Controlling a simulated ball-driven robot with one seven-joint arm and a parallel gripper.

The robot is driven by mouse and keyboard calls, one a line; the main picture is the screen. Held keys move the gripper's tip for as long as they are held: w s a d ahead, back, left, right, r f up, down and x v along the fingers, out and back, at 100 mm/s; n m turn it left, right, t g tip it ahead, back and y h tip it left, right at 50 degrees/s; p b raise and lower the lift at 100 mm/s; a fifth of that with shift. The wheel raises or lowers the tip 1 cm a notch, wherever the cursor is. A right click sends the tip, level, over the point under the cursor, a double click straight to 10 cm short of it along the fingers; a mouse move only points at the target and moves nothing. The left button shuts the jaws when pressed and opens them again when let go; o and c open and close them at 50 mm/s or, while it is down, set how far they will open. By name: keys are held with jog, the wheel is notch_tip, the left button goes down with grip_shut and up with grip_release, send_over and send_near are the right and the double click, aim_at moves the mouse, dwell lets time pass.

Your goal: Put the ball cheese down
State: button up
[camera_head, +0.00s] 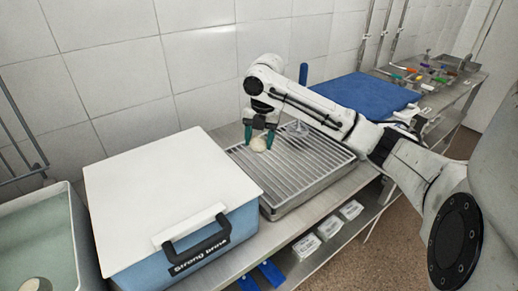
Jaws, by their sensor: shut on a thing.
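The ball cheese (258,145) is a small, pale, round lump at the slatted metal rack on the steel table. My gripper (259,138) comes down from above with its dark green fingers on either side of the cheese, shut on it. The cheese is at or just above the slats of the draining rack (310,183); I cannot tell whether it touches them. The fingers cover part of its sides.
A blue box with a white lid, marked "Strong brine" (200,250), stands left of the rack. An open tub of greenish liquid (35,235) is at far left. A blue cloth (368,93) lies beyond the rack.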

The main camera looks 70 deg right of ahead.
jog(key=d+f, duration=0.1)
jog(key=w+d+f, duration=0.1)
jog(key=f, duration=0.1)
jog(key=shift+w+d, duration=0.1)
jog(key=shift+w, duration=0.1)
jog(key=shift+d+f+p, duration=0.15)
jog(key=shift+f+p, duration=0.35)
jog(key=shift+f, duration=1.3)
jog(key=shift+f, duration=0.15)
jog(key=o, duration=1.1)
jog(key=r, duration=0.4)
jog(key=r+b, duration=0.1)
jog(key=r, duration=0.3)
jog(key=s+r, duration=0.1)
jog(key=r, duration=0.3)
jog(key=shift+r, duration=0.15)
jog(key=shift+d, duration=0.1)
